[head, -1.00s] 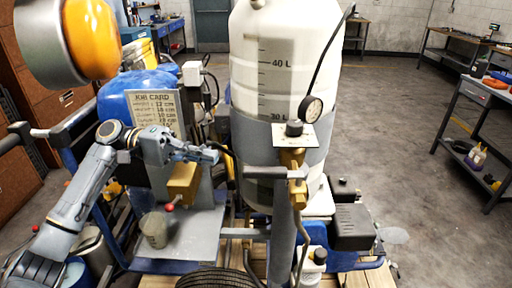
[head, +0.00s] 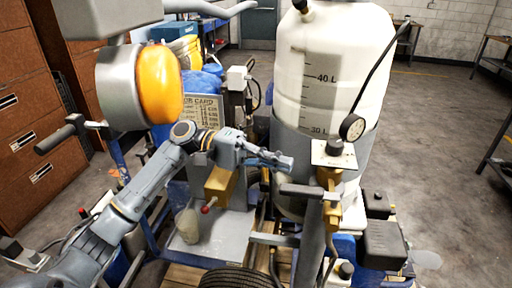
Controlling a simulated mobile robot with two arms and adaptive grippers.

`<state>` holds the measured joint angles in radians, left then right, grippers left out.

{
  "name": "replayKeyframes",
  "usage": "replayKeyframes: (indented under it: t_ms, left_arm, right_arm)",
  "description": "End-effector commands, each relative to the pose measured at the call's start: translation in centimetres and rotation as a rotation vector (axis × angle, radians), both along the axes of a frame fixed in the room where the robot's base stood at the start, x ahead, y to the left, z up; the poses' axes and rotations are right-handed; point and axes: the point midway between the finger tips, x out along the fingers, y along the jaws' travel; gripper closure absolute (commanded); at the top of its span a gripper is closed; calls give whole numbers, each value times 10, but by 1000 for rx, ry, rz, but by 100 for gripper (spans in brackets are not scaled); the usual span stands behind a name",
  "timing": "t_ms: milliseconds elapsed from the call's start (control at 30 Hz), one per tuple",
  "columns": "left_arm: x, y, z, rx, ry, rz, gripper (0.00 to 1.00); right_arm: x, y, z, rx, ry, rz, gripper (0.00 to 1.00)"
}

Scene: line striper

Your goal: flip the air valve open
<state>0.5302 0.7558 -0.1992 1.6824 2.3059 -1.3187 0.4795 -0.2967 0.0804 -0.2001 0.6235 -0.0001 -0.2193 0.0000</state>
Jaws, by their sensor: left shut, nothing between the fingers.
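A brass-coloured valve block (head: 220,186) with a red-tipped lever (head: 206,209) is mounted on the machine, left of the white tank. A second brass-coloured fitting (head: 329,180) stands under a plate with a black knob (head: 334,147) and a round gauge (head: 352,127). Which of them is the air valve I cannot tell. My left gripper (head: 284,162) is shut and empty, pointing right, above and right of the red-tipped lever and left of the second fitting. Contact with anything is not visible. My right gripper is not in view.
A white tank (head: 330,75) stands behind the fittings. A job card (head: 203,110) is behind my left wrist. A cup (head: 188,226) sits on the grey tray (head: 225,240). Handlebar grips stick out at left (head: 60,138) and right (head: 301,191). An orange lamp-like part (head: 158,85) is at upper left.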

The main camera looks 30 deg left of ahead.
Motion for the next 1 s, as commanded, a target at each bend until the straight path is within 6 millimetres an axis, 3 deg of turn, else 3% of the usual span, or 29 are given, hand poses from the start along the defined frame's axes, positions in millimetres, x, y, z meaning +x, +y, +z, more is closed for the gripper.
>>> replayKeyframes:
  t_ms: [100, 233, 433, 1000]
  left_arm:
    - [-3, -22, 4, 1, 2, -1, 100]
    - [-23, -25, 2, 3, 2, 0, 100]
    - [-36, -29, 1, 2, -1, 1, 100]
    - [-35, -37, 1, -2, -2, 1, 100]
  right_arm:
    - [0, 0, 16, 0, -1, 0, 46]
    - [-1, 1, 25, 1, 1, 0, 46]
    - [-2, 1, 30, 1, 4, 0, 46]
    - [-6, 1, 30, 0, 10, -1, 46]
